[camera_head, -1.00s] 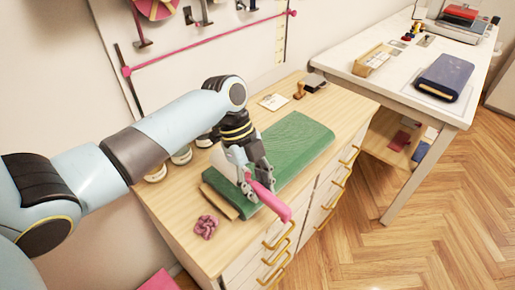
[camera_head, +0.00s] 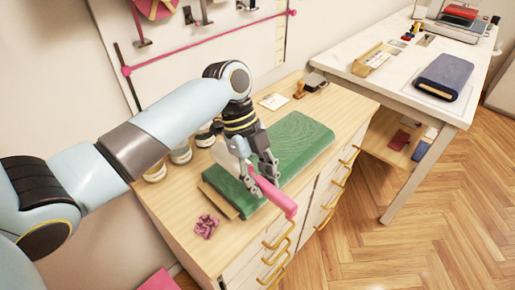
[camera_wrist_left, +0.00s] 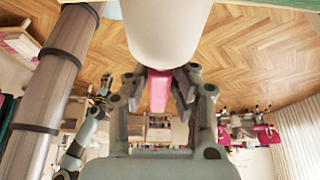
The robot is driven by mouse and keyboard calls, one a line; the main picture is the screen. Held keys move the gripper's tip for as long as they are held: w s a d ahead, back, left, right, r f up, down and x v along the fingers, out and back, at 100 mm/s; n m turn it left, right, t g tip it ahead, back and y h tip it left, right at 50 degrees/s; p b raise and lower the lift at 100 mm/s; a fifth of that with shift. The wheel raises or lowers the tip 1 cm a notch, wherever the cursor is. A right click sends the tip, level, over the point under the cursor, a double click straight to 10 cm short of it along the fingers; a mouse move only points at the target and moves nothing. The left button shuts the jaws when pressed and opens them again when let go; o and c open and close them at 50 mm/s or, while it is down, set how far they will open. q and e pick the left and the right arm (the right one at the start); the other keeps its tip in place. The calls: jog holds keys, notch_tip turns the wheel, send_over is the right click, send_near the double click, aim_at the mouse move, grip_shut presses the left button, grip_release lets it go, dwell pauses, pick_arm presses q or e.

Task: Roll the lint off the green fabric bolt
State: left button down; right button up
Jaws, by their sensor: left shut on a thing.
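The green fabric bolt (camera_head: 302,140) lies flat on the wooden cabinet top. My left gripper (camera_head: 262,180) is above its near left part, shut on the pink handle (camera_head: 278,198) of a lint roller. The handle points toward the cabinet's front edge; the white roller head (camera_head: 226,158) is partly hidden behind the gripper. In the left wrist view the white roller head (camera_wrist_left: 166,28) and pink handle (camera_wrist_left: 158,92) show between the fingers. I cannot tell whether the roller touches the fabric, and no lint can be made out.
A purple scrunchie (camera_head: 206,226) lies at the cabinet's near left. Jars (camera_head: 180,153) stand along the wall side. A card (camera_head: 273,101) and a wooden-handled stamp (camera_head: 299,90) lie beyond the bolt. A white table (camera_head: 405,75) with a dark blue bundle (camera_head: 445,75) stands at right.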

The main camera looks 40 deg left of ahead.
aim_at(295, 206)
pick_arm(q)
jog(key=shift+s+d, duration=0.15)
jog(key=shift+d, duration=1.35)
jog(key=shift+s+d, duration=0.15)
jog(key=shift+d, duration=1.35)
jog(key=shift+s+d, duration=0.15)
jog(key=shift+d, duration=1.35)
